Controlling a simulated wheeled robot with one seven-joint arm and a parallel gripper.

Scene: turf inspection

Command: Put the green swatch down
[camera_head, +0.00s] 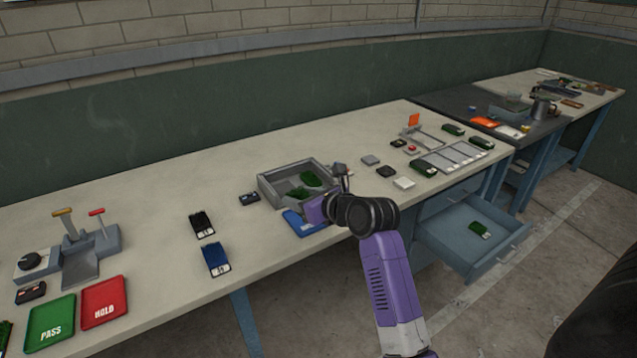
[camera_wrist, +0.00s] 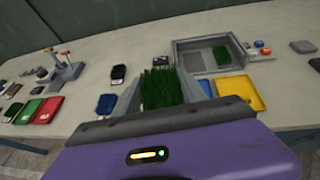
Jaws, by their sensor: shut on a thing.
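The green swatch (camera_wrist: 160,90), a tufted piece of turf, stands between the two grey fingers of my gripper (camera_wrist: 161,94) in the wrist view. My gripper is shut on it. In the head view my gripper (camera_head: 316,206) is at the front of a grey tray (camera_head: 268,192), and my arm hides much of it. Green patches show at the tray there, but I cannot tell which is the held swatch. In the wrist view the grey tray (camera_wrist: 180,62) is behind and right of the held swatch, with another green piece (camera_wrist: 222,55) inside.
A blue tray (camera_head: 296,222) and a yellow tray (camera_wrist: 240,88) lie near my gripper. Green PASS (camera_head: 50,318) and red HOLD (camera_head: 104,302) pads are at the left, near a lever fixture (camera_head: 82,250). Dark and blue swatches lie between. An open drawer (camera_head: 465,244) juts out at right.

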